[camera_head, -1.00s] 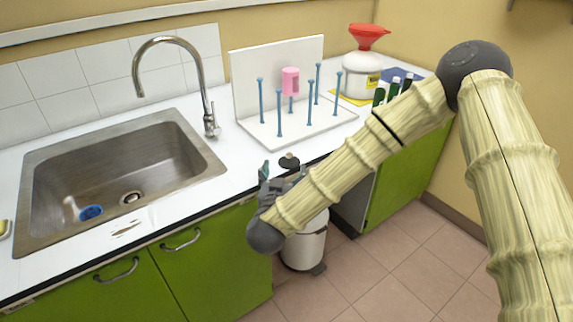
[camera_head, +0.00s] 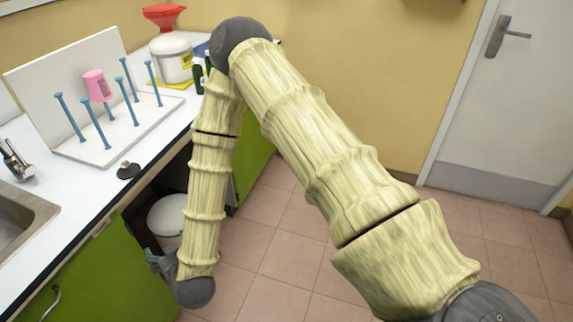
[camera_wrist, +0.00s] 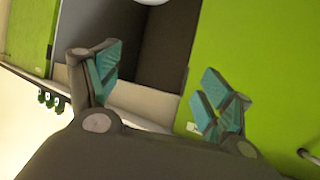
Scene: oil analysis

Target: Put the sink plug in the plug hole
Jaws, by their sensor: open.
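The sink plug (camera_head: 128,170), dark and round with a small knob, lies on the white counter near its front edge, right of the sink (camera_head: 38,216). Only the sink's right corner shows in the head view; the plug hole is out of view. My gripper (camera_head: 155,260) hangs below the counter's front edge, lower in the picture than the plug and apart from it. In the wrist view my gripper (camera_wrist: 160,88) has its teal fingertips spread wide with nothing between them. The plug does not show there.
A white rack (camera_head: 110,148) with blue pegs and a pink cup (camera_head: 97,85) stands behind the plug. A white bin (camera_head: 166,222) stands under the counter, close behind my gripper. Green cabinet doors (camera_head: 110,272) are left of it. Open tiled floor (camera_head: 290,262) lies to the right.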

